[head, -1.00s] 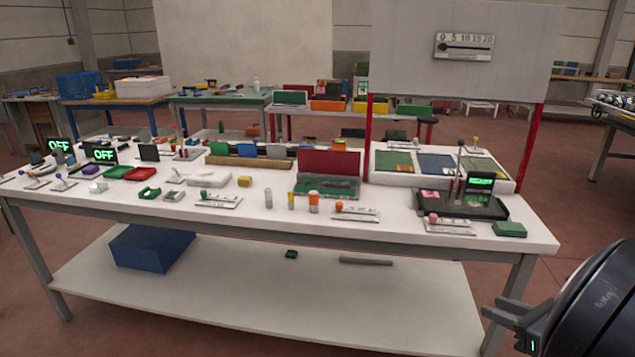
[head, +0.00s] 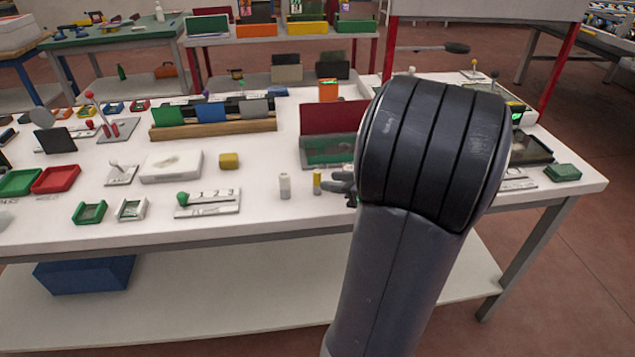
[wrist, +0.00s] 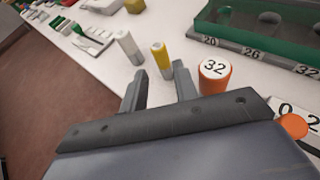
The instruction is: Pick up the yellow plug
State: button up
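The yellow plug (head: 317,182) is a small upright cylinder standing near the front edge of the white table. In the wrist view the yellow plug (wrist: 162,60) has a pale top and stands just beyond the fingertips, in line with the gap between them. My gripper (wrist: 158,78) is open and empty. In the head view my gripper (head: 345,185) shows just right of the plug, mostly hidden behind my dark arm.
A white plug (head: 285,186) stands left of the yellow one. An orange plug marked 32 (wrist: 214,78) stands close by my right finger. A green tray (wrist: 255,30) with round recesses lies behind. A yellow block (head: 229,161) sits farther left.

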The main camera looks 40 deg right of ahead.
aim_at(317, 183)
jog(key=x, duration=0.4)
jog(key=shift+w+r, duration=0.2)
jog(key=shift+w, duration=0.1)
jog(key=shift+c, duration=0.6)
grip_shut()
